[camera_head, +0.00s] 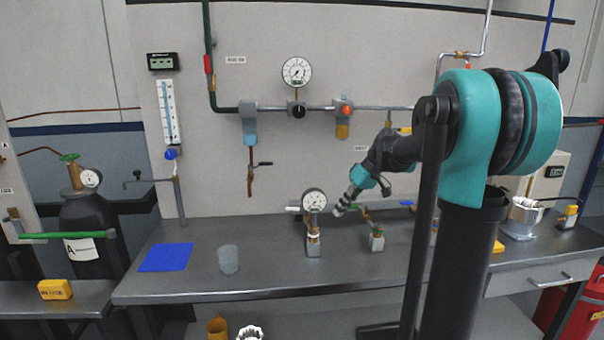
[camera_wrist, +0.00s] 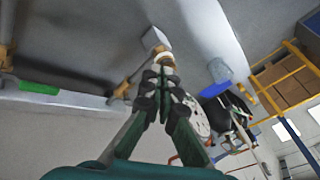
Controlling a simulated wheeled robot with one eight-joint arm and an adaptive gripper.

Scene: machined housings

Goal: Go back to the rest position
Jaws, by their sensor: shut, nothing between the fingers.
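My gripper (camera_head: 340,209) is above the bench in the middle of the head view, just right of a pressure gauge on a brass fitting (camera_head: 314,202). Its fingers point down and to the left. In the wrist view my gripper (camera_wrist: 163,70) has its fingertips together with nothing between them. The gauge shows behind the right finger in the wrist view, partly hidden by it. From the head view I cannot tell whether the fingers touch the gauge.
The bench (camera_head: 270,277) carries a blue mat (camera_head: 166,257), a translucent cup (camera_head: 228,259) and a small valve fitting (camera_head: 377,238) close to my gripper. Pipes and a wall gauge (camera_head: 297,71) are on the panel behind. A dark gas cylinder (camera_head: 88,222) stands at left.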

